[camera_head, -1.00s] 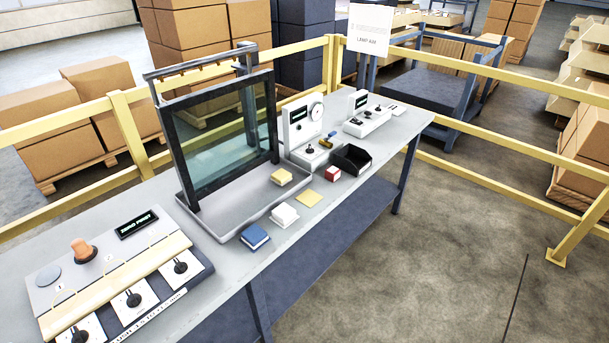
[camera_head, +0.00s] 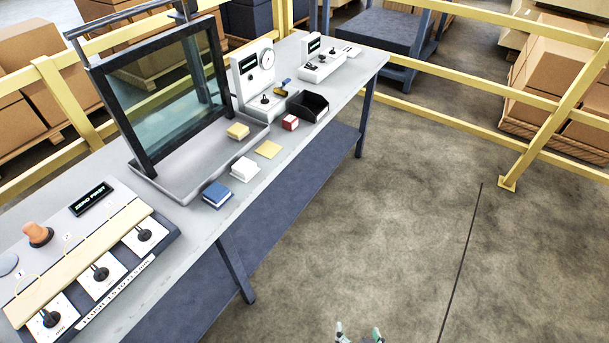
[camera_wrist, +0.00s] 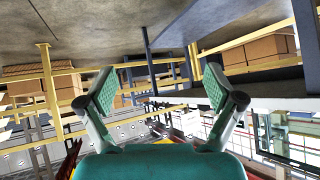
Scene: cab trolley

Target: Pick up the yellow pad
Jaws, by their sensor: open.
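A thick pale yellow pad (camera_head: 238,131) sits on the front rim of the grey tray under the glass frame. A thin flat yellow square (camera_head: 268,149) lies on the table just right of it. Which of the two is the named pad, I cannot tell for sure. A white pad (camera_head: 244,169) and a blue pad (camera_head: 216,194) lie nearby. My gripper (camera_head: 359,333) shows only its fingertips at the bottom edge, over the floor, well away from the table. In the wrist view my gripper (camera_wrist: 160,90) is open and empty; no yellow pad can be made out there.
A framed glass pane (camera_head: 165,90) stands upright in the tray (camera_head: 190,190) behind the pads. A red block (camera_head: 290,122) and a black bin (camera_head: 308,105) are to their right. A switch panel (camera_head: 95,255) is at the left. The floor before the table is clear.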

